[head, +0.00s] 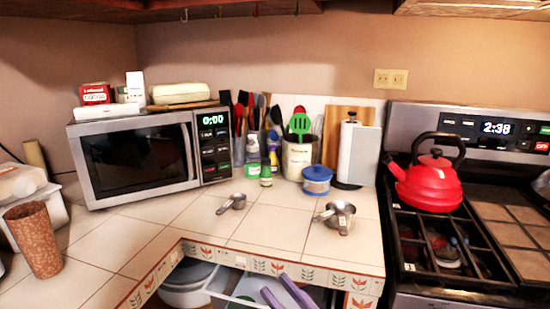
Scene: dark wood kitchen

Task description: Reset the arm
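Two parallel purple fingers, which I take for my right gripper (273,283), come in at the bottom middle, below the counter's front edge. They are apart, with no object seen between them. The rest of that gripper and arm is cut off by the frame. My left gripper is out of view.
The tiled counter (110,240) holds a microwave (135,160), a brown cup (35,240), metal measuring cups (338,214), a blue-lidded jar (317,182) and utensil holders. A red kettle (430,185) stands on the stove at right. Below the counter is an open space with bowls (190,280).

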